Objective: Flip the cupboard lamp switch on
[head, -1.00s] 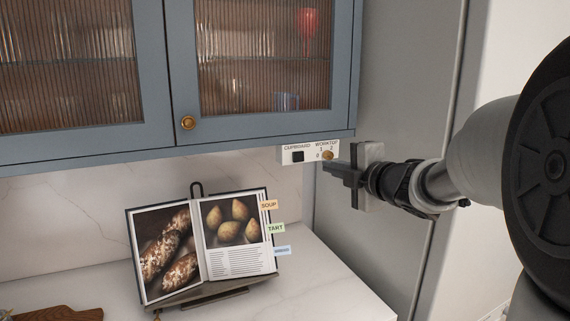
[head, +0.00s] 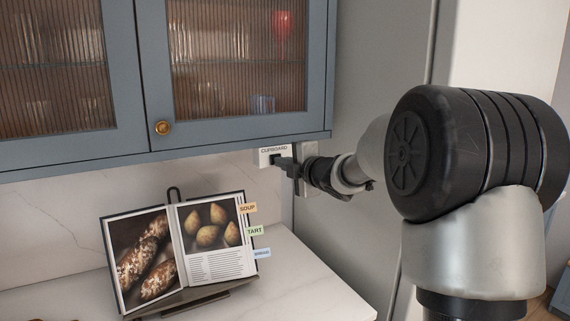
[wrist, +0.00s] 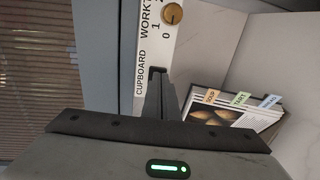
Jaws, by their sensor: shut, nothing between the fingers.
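The white switch plate (head: 263,158), marked CUPBOARD, hangs under the right end of the blue cupboard in the head view. In the wrist view the plate (wrist: 142,48) runs up from the fingers. My gripper (head: 281,162) is shut and empty, its fingertips at the black cupboard switch beside that label. In the wrist view my gripper's fingers (wrist: 157,90) cover most or all of the switch. I cannot tell whether they touch it, or which way it is set.
A brass worktop dial (wrist: 173,14) sits on the same plate in the wrist view. An open cookbook (head: 182,248) stands on the white worktop (head: 305,285) below. The cupboard (head: 235,142) overhangs the plate. A grey panel (head: 375,100) rises at the right.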

